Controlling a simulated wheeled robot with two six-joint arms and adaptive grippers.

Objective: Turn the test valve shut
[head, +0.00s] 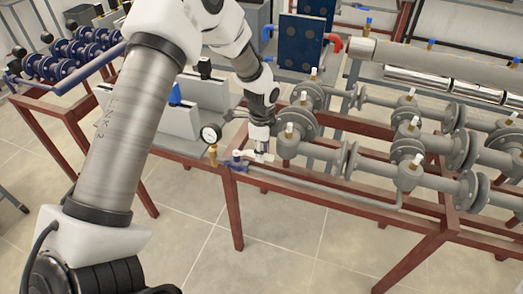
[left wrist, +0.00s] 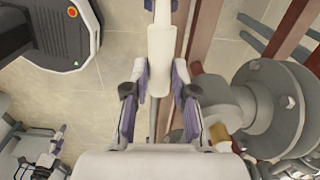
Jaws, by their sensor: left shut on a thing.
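The test valve, a small blue valve body (head: 236,163), sits on a thin grey pipe at the near edge of the red frame, below a round gauge. A pale handle (left wrist: 160,62) runs between my left fingers in the left wrist view. My left gripper (head: 261,153) reaches down beside the valve and is shut on this handle; the fingers (left wrist: 158,95) lie on both sides of it. The handle's joint with the valve is not clear. What looks like my right gripper (left wrist: 48,150) shows small at the lower left of the wrist view; its jaw state is unclear.
A pressure gauge (head: 210,133) stands just left of the valve. Grey flanged pipes (head: 297,122) run close to the right of my left gripper. The red frame (head: 330,200) lies beneath. Open tiled floor (head: 270,262) lies in front.

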